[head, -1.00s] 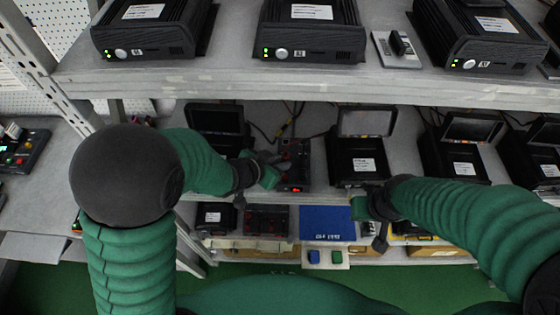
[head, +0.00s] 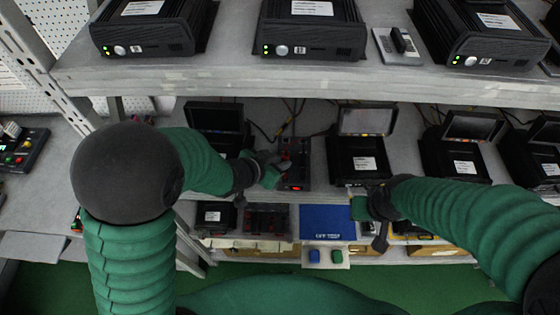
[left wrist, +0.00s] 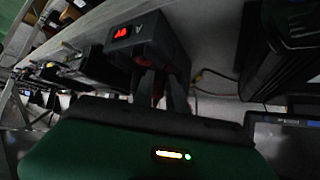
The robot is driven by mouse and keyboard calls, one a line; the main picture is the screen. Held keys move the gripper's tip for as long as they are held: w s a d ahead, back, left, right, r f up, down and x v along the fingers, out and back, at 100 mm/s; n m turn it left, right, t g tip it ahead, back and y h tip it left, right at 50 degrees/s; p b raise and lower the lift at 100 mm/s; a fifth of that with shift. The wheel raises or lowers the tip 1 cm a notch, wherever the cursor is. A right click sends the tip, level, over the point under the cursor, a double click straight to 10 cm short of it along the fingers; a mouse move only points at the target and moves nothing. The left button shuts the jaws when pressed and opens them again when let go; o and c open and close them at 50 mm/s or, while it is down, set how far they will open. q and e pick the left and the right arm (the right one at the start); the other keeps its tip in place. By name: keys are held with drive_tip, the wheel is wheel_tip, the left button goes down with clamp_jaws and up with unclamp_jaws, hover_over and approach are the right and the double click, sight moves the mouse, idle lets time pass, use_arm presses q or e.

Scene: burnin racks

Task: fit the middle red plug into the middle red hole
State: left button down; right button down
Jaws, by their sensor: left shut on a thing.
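The dark device box (head: 294,172) stands on the middle shelf, with a small lit red display on its front and faint red spots on its top. It also shows in the left wrist view (left wrist: 127,45), with its red digits. My left gripper (head: 270,172) is at the left side of this box, its fingers shut on a red plug that is mostly hidden. In the left wrist view the fingers (left wrist: 162,88) reach up against the box, with a little red beside them. The red holes are too small to tell apart. My right gripper (head: 373,205) hangs at the shelf's front edge, right of the box.
Black units with raised screens (head: 357,158) stand right of the box, and another (head: 214,125) behind left. Cables run behind it. The upper shelf (head: 330,86) carries black computers. Below are a blue panel (head: 322,222) and more boxes.

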use_arm(q)
drive_tip(key=shift+r+p, duration=1.35)
drive_tip(key=shift+f, duration=0.55)
idle(1.3)
drive_tip(key=shift+f+b, duration=0.85)
drive_tip(key=shift+b, duration=0.05)
idle(0.5)
drive_tip(key=shift+s, duration=0.1)
idle(0.3)
drive_tip(key=shift+r+p, duration=1.45)
drive_tip(key=shift+r, duration=0.05)
